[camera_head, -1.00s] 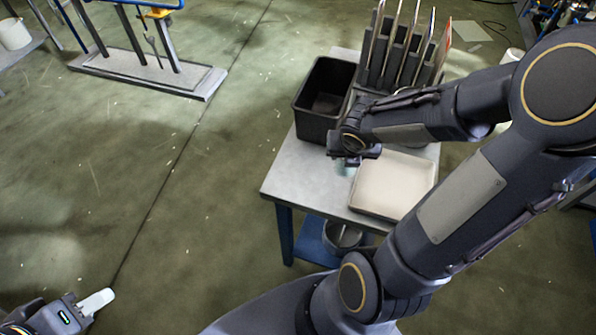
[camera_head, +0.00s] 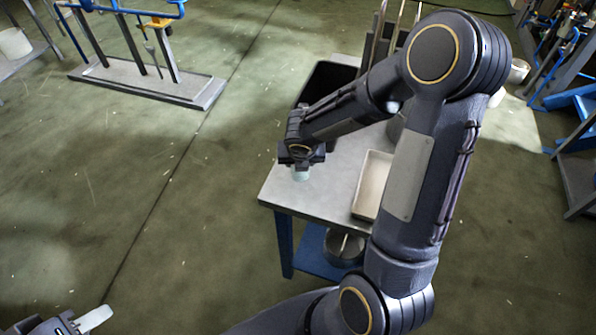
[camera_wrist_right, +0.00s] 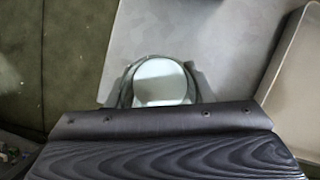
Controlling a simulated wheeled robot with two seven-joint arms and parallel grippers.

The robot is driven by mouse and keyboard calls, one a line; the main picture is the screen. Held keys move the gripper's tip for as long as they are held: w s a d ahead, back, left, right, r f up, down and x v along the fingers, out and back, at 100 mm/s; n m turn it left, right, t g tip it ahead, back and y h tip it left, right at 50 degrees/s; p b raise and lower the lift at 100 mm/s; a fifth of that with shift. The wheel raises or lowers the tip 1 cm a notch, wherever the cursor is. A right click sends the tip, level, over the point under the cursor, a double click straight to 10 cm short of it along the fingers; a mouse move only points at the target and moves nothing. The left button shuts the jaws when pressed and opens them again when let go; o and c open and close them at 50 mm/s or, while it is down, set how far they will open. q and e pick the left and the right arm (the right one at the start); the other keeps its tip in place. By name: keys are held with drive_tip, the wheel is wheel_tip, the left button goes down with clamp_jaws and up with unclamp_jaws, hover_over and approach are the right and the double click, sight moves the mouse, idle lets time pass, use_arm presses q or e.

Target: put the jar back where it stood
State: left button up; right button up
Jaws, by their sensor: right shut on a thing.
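The jar (camera_head: 301,174) is small, pale and glassy. It shows just below my right gripper (camera_head: 300,163), over the left part of the grey table (camera_head: 285,197). My right gripper is shut on it. In the right wrist view the jar's round, pale top (camera_wrist_right: 160,82) sits between the fingers, and the table lies behind it. I cannot tell whether the jar touches the table. My left gripper (camera_head: 94,319) is at the lower left, far from the table. One pale finger shows, and its opening is unclear.
A shallow cream tray (camera_head: 371,185) lies right of the jar, partly hidden by my right arm. A black bin (camera_head: 322,80) and upright rack stand behind. A metal pot (camera_head: 344,247) is on the blue lower shelf. The table's left front corner is clear.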

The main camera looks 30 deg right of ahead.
drive_tip(key=shift+w+a+f, duration=0.15)
drive_tip(key=shift+w+f, duration=0.05)
drive_tip(key=shift+f, duration=0.1)
drive_tip(key=shift+w+f+b, duration=0.1)
drive_tip(key=shift+f+b, duration=0.6)
drive_tip(key=shift+f, duration=0.85)
drive_tip(key=shift+f, duration=0.15)
drive_tip(key=o, duration=1.1)
drive_tip(key=shift+o, duration=0.2)
